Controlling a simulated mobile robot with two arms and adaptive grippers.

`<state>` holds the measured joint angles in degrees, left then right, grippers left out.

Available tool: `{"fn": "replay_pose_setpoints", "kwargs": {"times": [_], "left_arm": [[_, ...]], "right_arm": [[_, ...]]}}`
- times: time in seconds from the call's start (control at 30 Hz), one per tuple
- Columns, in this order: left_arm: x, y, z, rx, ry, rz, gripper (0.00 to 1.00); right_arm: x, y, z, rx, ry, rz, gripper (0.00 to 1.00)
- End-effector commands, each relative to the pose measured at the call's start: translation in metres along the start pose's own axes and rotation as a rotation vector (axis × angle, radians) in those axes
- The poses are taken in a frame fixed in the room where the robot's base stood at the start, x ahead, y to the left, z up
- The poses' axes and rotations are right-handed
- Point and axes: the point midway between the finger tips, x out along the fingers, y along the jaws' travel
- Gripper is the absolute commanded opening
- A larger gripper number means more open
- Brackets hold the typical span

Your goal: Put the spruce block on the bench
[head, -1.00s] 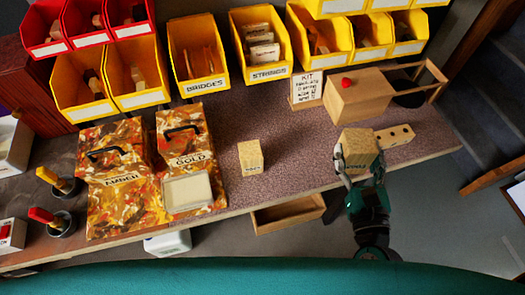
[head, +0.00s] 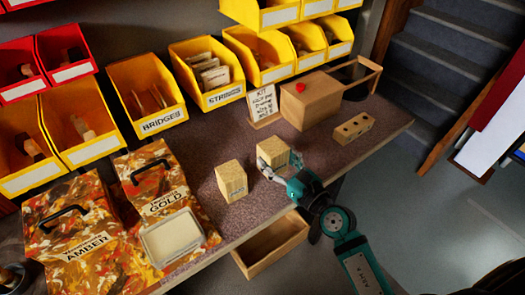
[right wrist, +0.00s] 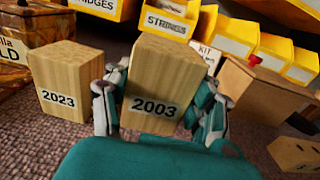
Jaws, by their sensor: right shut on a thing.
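A pale wooden block marked 2003 (right wrist: 158,85) sits between the fingers of my right gripper (head: 280,168). It also shows in the head view (head: 271,151), over the bench top (head: 205,160); I cannot tell whether its underside touches the bench. In the right wrist view my right gripper (right wrist: 158,112) is shut on this block, one finger on each side. A second pale block marked 2023 (right wrist: 68,82) stands on the bench to its left, and also shows in the head view (head: 231,181). No label names either block as spruce. My left gripper is out of view.
A drilled wooden block (head: 353,127), a wooden box with a red knob (head: 310,103) and a kit sign (head: 262,105) stand behind and to the right. Yellow bins (head: 146,95) line the back. Marbled cases (head: 85,235) fill the left. An open drawer (head: 272,246) juts out below the front edge.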

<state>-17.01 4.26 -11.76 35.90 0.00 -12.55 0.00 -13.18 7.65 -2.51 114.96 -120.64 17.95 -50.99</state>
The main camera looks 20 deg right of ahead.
Motion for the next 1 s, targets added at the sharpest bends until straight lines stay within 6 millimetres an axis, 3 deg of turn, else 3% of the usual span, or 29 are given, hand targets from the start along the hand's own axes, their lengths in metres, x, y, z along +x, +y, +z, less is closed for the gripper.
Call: {"fn": "replay_pose_setpoints", "kwargs": {"times": [0.1, 0.33, 0.47, 0.7, 1.0], "left_arm": [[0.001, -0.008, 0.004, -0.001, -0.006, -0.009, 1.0], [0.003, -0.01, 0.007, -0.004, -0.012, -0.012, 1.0], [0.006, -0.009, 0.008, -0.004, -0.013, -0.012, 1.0], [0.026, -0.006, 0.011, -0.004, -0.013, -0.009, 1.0], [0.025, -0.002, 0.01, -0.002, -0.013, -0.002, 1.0]], "right_arm": [[0.033, -0.005, -0.002, 0.001, -0.004, 0.001, 0.2], [0.07, -0.012, -0.007, 0.001, -0.002, 0.0, 0.2], [0.075, -0.012, -0.011, 0.0, 0.0, 0.0, 0.2], [0.074, -0.012, -0.044, -0.001, 0.001, 0.0, 0.2], [0.074, -0.013, -0.044, 0.0, 0.0, -0.001, 0.2]]}}
